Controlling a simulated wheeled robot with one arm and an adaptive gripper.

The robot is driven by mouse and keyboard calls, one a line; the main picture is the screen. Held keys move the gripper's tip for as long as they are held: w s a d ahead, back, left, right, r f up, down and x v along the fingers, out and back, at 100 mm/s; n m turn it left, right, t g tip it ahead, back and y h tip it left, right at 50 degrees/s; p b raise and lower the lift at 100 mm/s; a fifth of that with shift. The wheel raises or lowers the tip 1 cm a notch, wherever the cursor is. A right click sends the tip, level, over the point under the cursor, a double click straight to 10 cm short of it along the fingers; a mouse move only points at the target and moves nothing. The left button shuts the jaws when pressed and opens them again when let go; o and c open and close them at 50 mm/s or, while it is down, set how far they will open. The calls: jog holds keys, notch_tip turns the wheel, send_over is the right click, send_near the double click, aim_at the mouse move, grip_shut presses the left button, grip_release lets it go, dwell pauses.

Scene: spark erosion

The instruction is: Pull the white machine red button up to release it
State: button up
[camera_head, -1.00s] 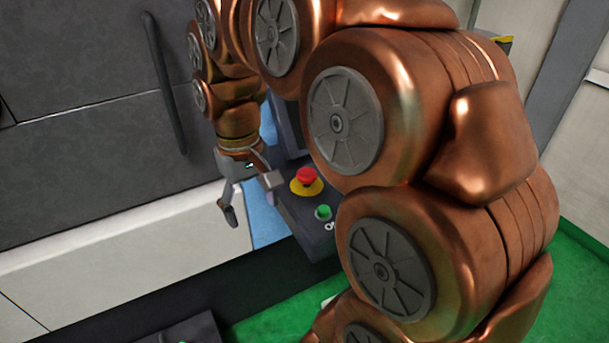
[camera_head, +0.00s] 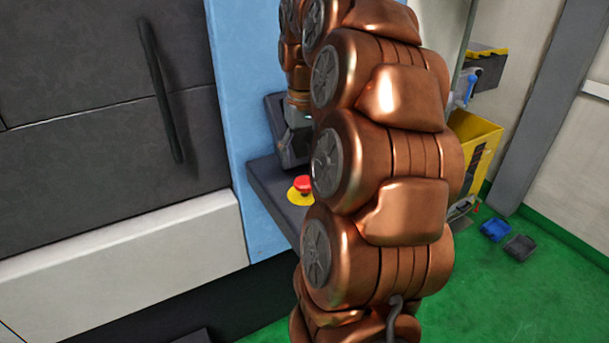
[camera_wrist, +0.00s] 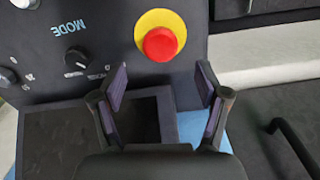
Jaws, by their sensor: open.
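The red button (camera_head: 303,184) sits on a yellow disc on the dark control panel (camera_head: 268,186) of the white machine (camera_head: 150,235). In the wrist view the red button (camera_wrist: 160,44) and its yellow ring show beyond my open fingertips, roughly centred between them. My gripper (camera_wrist: 163,78) is open and empty, its two fingers apart and not touching the button.
A mode knob (camera_wrist: 77,58) and other knobs are beside the button. A dark door with a vertical handle (camera_head: 160,90) is at the left. A yellow bin (camera_head: 475,140) and small blue (camera_head: 495,230) and dark trays (camera_head: 519,246) are at the right, above open green floor.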

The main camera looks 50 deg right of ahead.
aim_at(304, 180)
jog(key=shift+f+p, duration=0.8)
jog(key=shift+f, duration=2.15)
jog(key=shift+c, duration=0.2)
grip_shut()
